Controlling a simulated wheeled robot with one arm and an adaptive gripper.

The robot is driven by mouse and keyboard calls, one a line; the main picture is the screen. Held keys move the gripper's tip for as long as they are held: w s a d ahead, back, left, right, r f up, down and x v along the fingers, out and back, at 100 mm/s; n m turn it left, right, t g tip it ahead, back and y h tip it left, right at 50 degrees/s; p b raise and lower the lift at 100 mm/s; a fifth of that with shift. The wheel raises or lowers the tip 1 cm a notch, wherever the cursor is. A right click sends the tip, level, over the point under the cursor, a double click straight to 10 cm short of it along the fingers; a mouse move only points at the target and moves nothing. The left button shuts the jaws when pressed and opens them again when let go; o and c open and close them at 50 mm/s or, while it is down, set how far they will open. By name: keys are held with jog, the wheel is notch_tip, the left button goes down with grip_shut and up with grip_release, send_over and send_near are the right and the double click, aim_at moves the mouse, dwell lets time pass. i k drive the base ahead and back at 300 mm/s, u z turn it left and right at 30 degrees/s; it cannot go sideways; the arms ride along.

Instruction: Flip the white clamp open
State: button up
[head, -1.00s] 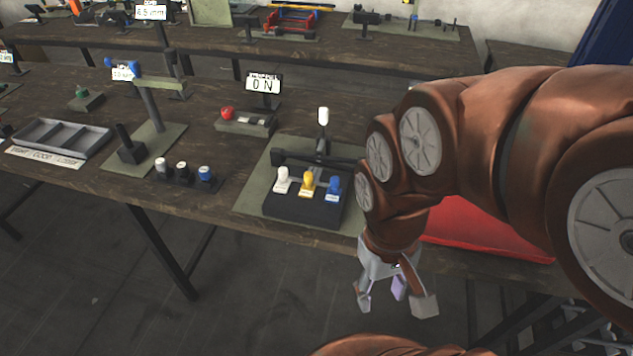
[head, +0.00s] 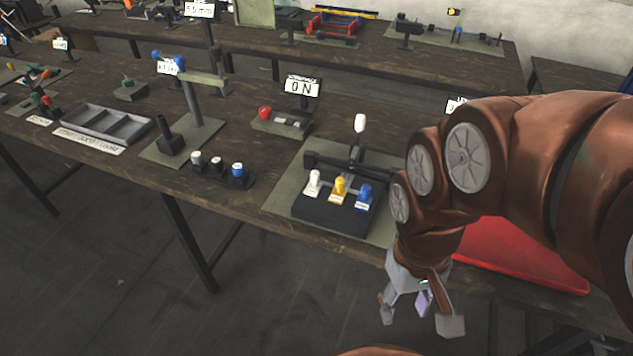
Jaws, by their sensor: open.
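A white-topped clamp (head: 314,182) stands upright on a black block (head: 335,213), left of a yellow one (head: 339,188) and a blue one (head: 364,195). The block sits on a grey-green plate (head: 285,190) near the table's front edge. Behind it rises a taller lever with a white knob (head: 360,123). My gripper (head: 420,318) hangs in front of the table edge, to the right of and nearer than the block. It points down, its fingers are apart, and it touches none of the clamps.
A red tray (head: 520,258) lies right of the plate, partly behind my arm. Left are small white and blue knobs (head: 237,170), a press (head: 190,105) and a grey divided tray (head: 107,124). An "ON" sign (head: 302,87) stands behind. Open floor lies in front.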

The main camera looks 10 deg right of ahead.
aim_at(360, 120)
jog(key=u, duration=1.75)
jog(key=k, duration=0.45)
jog(key=z, duration=0.35)
